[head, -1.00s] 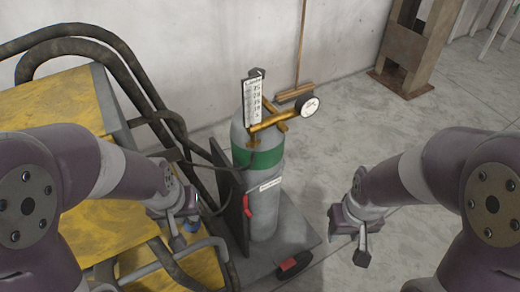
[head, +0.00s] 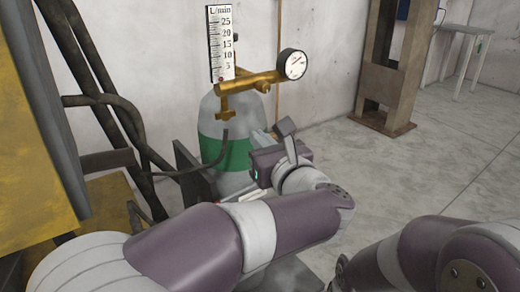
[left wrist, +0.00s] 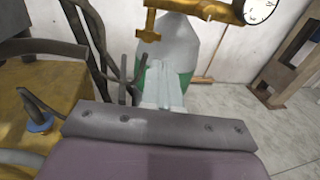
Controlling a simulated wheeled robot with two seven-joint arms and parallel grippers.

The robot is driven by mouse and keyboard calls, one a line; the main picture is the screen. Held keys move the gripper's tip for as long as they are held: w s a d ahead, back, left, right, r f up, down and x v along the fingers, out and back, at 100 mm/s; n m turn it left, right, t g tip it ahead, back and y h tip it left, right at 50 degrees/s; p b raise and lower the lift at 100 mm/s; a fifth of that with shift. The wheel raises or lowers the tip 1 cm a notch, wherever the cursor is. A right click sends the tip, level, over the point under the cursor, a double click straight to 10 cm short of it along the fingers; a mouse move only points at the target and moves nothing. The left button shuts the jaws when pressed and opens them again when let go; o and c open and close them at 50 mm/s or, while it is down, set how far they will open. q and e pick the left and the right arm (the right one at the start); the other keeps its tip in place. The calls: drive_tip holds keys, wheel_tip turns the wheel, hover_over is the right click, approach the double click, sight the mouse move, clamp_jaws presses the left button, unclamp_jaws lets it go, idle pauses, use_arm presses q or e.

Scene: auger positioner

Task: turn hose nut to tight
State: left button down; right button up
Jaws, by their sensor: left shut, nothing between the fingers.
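The brass hose nut (head: 226,113) sits at the lower end of the short outlet under the regulator's left side. In the left wrist view the nut (left wrist: 150,36) is just above and left of my fingertips. My left gripper (head: 262,139) is in front of the gas cylinder, right of and below the nut, apart from it. Its pale fingers (left wrist: 161,72) are shut and empty, against the cylinder's green band in the picture. My right gripper is out of view; only part of its arm shows.
The grey and green cylinder (head: 223,155) carries a brass regulator (head: 250,84), a round gauge (head: 294,64) and a flow scale (head: 221,43). Yellow machinery (head: 30,110) with dark pipes stands at left. The floor (head: 440,165) to the right is open.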

sight(225, 115)
use_arm(q)
drive_tip(key=x, duration=1)
drive_tip(key=shift+w+b, duration=0.25)
drive_tip(key=shift+b, duration=0.05)
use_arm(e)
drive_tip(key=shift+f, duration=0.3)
use_arm(q)
drive_tip(key=shift+a, duration=0.2)
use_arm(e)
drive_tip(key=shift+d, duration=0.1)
